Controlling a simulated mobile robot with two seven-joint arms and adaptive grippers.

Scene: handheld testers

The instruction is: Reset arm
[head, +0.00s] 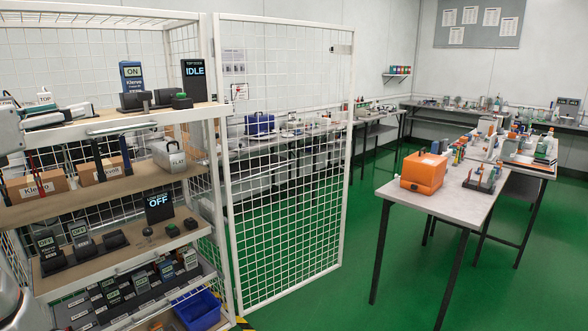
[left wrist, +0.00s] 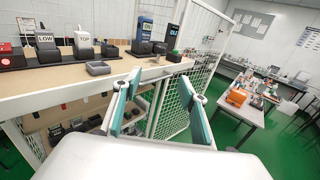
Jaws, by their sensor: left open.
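My left gripper (left wrist: 166,90) is open in the left wrist view. Its two teal-padded fingers are spread apart with nothing between them. It is in front of the white-framed shelf rack (left wrist: 85,95), close to the upper board's front edge. In the head view part of my left arm enters at the left edge, beside the rack (head: 165,112). My right gripper is in neither view.
A mesh door (head: 285,150) stands open right of the rack. Testers, including an IDLE unit (head: 194,80) and an OFF unit (head: 158,205), fill the shelves. An orange case (head: 423,172) stands on a table (head: 450,195). Green floor between is clear.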

